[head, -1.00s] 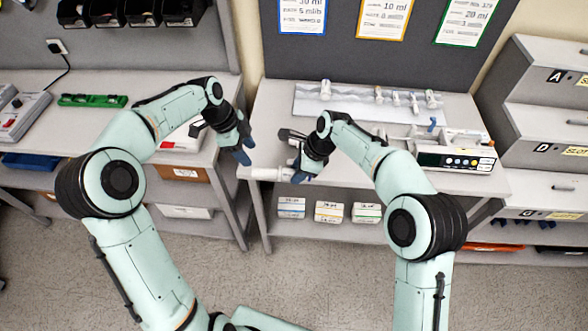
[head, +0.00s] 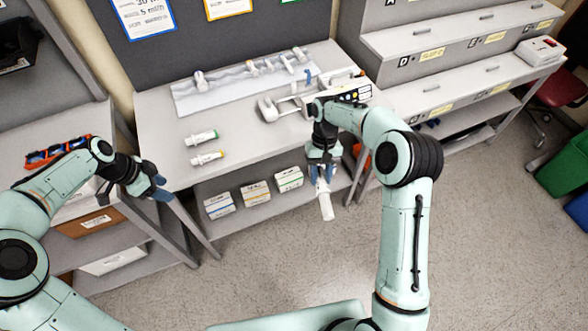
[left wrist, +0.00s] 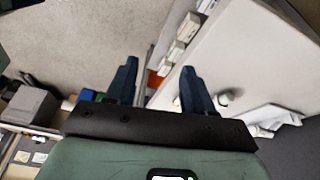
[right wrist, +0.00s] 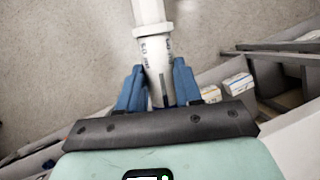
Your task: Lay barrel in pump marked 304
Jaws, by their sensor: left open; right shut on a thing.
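My right gripper (head: 323,172) is shut on a white syringe barrel (head: 326,206) and holds it in front of the table edge, above the floor. In the right wrist view the barrel (right wrist: 157,62) stands between both fingers (right wrist: 158,85), with a wide flange and dark printed marks. A pump (head: 348,94) with a dark front panel and coloured buttons sits at the table's right end, behind my right arm, which hides part of it. Its number cannot be read. My left gripper (head: 155,190) is open and empty, left of the table's front corner.
Boxes (head: 256,194) stand on the lower shelf.

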